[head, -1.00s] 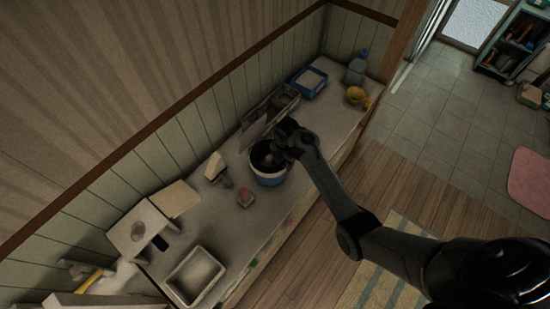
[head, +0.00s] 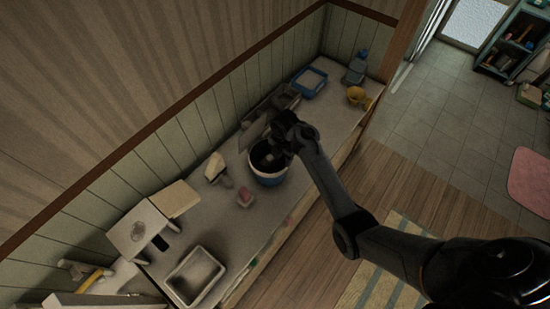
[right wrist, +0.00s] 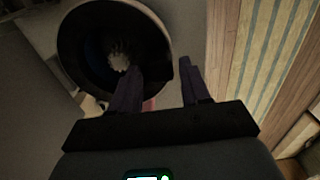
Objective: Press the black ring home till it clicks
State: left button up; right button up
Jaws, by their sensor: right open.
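The black ring (right wrist: 75,28) shows in the right wrist view as a wide dark band around the mouth of a round tub; it appears seated on or around the rim, but whether it is fully down I cannot tell. In the head view the blue and white tub (head: 268,180) stands on the counter with a dark top, partly hidden by my right gripper (head: 276,152). In the right wrist view my right gripper (right wrist: 158,68) is open, one finger overlapping the tub's opening and the other outside its edge. Contact is unclear. My left gripper is not in view.
A pink block (head: 245,197) and a pale wedge-shaped item (head: 215,168) are near the tub. A grey tray (head: 194,276) lies at the counter's near end. A blue tray (head: 310,82), a bottle (head: 357,68) and a yellow cup (head: 358,96) stand at the far end.

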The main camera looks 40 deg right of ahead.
jog(key=shift+w+a+r, duration=0.1)
jog(key=shift+w+r, duration=0.1)
jog(key=shift+r, duration=0.7)
jog(key=shift+w+r, duration=0.15)
jog(key=shift+r, duration=0.7)
jog(key=shift+r, duration=0.25)
jog(key=o, duration=0.6)
jog(key=shift+c, duration=0.2)
